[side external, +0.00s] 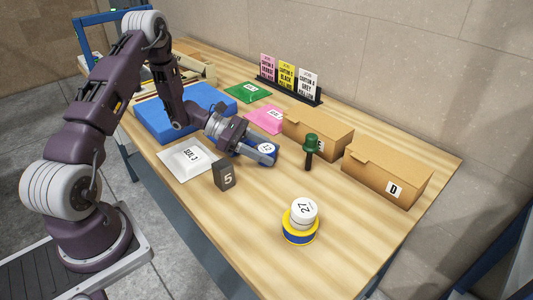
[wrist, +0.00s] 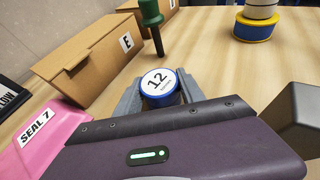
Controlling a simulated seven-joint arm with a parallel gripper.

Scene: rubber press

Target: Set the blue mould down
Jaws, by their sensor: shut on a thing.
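The blue mould (side external: 265,148) is a short round piece with a white top marked 12. It also shows in the wrist view (wrist: 160,85), upright between my fingers. My gripper (side external: 262,153) is shut on it, with one grey finger on each side. The mould is low over the wooden table or touching it; I cannot tell which. Its lower part is partly hidden by the fingers.
Cardboard boxes marked E (side external: 318,135) and D (side external: 388,176) stand along the wall side. A green-handled tool (side external: 309,150) stands beside my gripper. A dark block marked 5 (side external: 224,176) and a stack marked 27 (side external: 301,222) are nearer. Bare table (side external: 370,245) lies right of the stack.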

